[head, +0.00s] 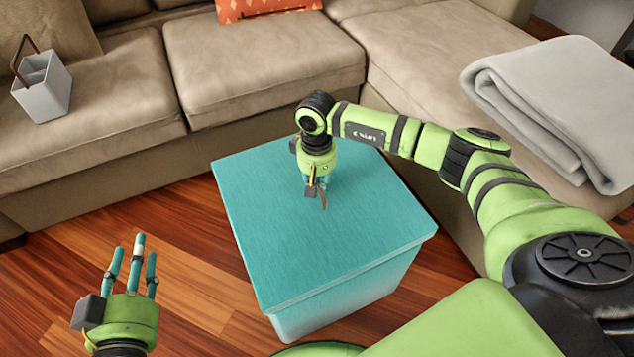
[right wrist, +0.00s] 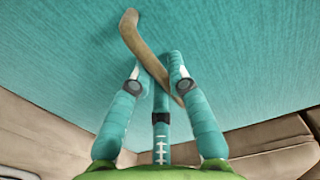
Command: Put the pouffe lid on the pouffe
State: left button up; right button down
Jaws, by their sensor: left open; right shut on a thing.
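The pouffe (head: 345,305) is a teal box standing on the wooden floor in front of the sofa. The teal pouffe lid (head: 290,245) lies over its top, its rim lining up closely with the box below. A tan strap handle (right wrist: 137,38) rises from the lid. My right gripper (head: 318,190) points down over the far middle of the lid and is shut on the strap, which shows between its fingers (right wrist: 160,80) in the right wrist view. My left gripper (head: 134,258) is open and empty above the floor, left of the pouffe.
A beige corner sofa (head: 265,55) runs behind and to the right of the pouffe. A grey folded blanket (head: 560,95) lies on its right part, a grey caddy (head: 42,88) on its left seat. Wooden floor (head: 190,290) is free left of the pouffe.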

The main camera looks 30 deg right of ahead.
jog(key=shift+w+f+b, duration=0.1)
jog(key=shift+f+b, duration=0.75)
jog(key=c, duration=1.1)
grip_release()
jog(key=shift+s+f, duration=0.15)
jog(key=shift+s, duration=0.05)
notch_tip(320, 180, up, 12)
jog(key=shift+w+r, duration=0.1)
jog(key=shift+r, duration=0.05)
